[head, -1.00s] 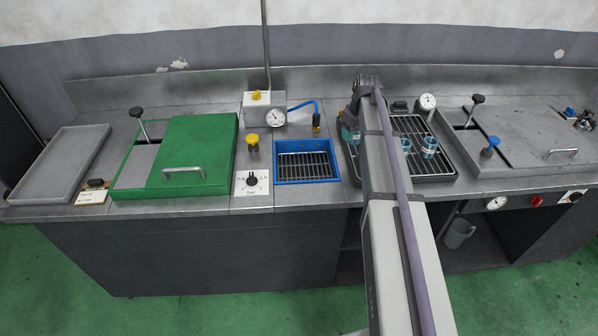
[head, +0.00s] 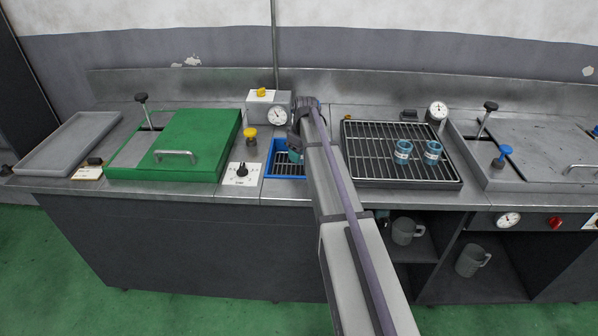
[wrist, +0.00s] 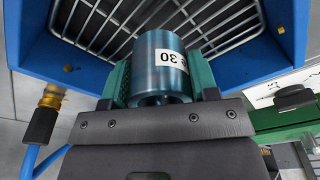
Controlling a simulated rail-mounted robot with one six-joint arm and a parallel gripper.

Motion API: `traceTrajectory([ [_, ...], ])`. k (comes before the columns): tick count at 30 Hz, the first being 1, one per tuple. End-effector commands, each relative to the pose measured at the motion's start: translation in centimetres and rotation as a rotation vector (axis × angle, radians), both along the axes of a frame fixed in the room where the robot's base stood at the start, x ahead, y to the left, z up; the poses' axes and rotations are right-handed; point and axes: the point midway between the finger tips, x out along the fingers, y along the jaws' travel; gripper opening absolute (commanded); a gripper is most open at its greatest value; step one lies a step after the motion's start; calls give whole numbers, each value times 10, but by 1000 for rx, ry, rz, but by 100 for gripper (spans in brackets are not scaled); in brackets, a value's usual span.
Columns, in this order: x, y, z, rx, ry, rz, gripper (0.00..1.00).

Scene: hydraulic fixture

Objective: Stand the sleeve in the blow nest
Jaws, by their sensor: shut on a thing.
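The sleeve (wrist: 157,62) is a teal cylinder with a white label reading 30. My gripper (wrist: 160,80) is shut on it, with a green jaw pad on each side. The blow nest (wrist: 60,68) is a blue open-topped box with a metal wire grid inside. The sleeve is over the grid in the wrist view; whether it touches the bars is unclear. In the head view my gripper (head: 295,140) is over the nest (head: 267,166), and my arm hides the nest's right part. The sleeve (head: 294,157) shows only partly there.
A black rack (head: 455,183) with two teal cups (head: 403,151) stands right of my arm. A green lidded box (head: 190,150), a dial panel (head: 242,173) and a yellow knob (head: 250,135) are to the left. A blue hose (wrist: 48,160) with a brass fitting lies near the nest.

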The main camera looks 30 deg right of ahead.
Motion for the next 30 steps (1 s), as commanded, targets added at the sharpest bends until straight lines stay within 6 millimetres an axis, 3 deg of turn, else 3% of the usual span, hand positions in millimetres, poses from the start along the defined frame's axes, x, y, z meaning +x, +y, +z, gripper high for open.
traceTrajectory([
  [2, 0, 0, -1, 0, 0, 0, 12],
  [8, 0, 0, -38, 0, 0, 0, 12],
  [20, 0, 0, -39, 0, 0, 0, 12],
  [21, 0, 0, -38, 0, 0, 0, 57],
  [28, 0, 0, -38, 0, 0, 0, 79],
  [30, 0, 0, -38, 0, 0, 0, 80],
])
